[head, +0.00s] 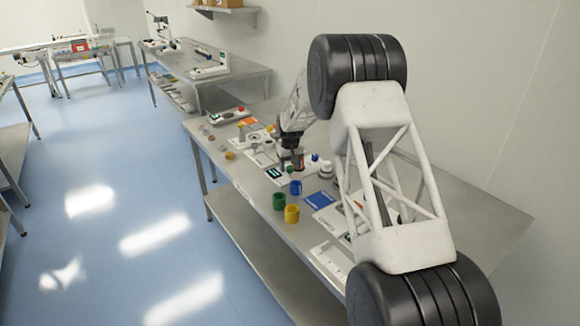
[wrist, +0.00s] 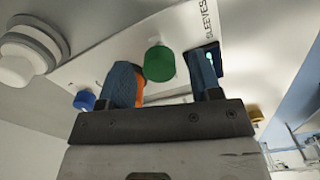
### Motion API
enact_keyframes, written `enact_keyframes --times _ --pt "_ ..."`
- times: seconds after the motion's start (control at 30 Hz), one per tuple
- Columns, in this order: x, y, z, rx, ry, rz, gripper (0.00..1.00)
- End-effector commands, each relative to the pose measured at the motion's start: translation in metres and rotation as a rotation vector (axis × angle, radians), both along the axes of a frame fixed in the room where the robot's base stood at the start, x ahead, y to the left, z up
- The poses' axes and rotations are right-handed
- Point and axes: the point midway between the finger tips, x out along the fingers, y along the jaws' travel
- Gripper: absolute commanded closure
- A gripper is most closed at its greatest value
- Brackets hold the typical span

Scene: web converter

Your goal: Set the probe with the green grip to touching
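A green cylindrical grip (wrist: 159,63) shows in the wrist view, between and beyond my two blue fingers; I take it for the probe's grip. An orange piece (wrist: 139,86) shows partly behind the left finger. A blue knob (wrist: 84,100) is left of that finger; a blue knob also shows in the head view (head: 315,157). My gripper (wrist: 164,76) is open, its fingers apart. I cannot tell whether either finger touches the green grip. In the head view my gripper (head: 297,163) is low over the white device on the bench, and the green grip is not distinguishable there.
A small dark display (head: 275,172) stands at the device's front. Blue (head: 295,187), green (head: 279,201) and yellow (head: 292,214) cups stand on the bench nearby. A blue panel (head: 319,200) lies right of them. A wall runs behind the bench (head: 480,208).

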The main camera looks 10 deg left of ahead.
Motion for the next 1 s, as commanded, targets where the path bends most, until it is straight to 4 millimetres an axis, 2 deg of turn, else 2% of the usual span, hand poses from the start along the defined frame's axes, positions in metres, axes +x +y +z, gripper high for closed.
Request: enact_keyframes --times 0.03,0.3,0.4,0.53,0.77,1.0 --pt "0.0 0.0 0.0 0.0 0.0 0.0 0.48" --pt "0.0 0.0 0.0 0.0 0.0 0.0 0.89" --pt "0.0 0.0 0.0 0.0 0.0 0.0 1.0" --pt "0.001 -0.001 0.0 0.0 0.0 0.0 1.0" --pt "0.017 -0.017 0.0 0.0 0.0 -0.002 1.0" --pt "0.019 -0.019 0.001 0.0 -0.002 -0.002 1.0"
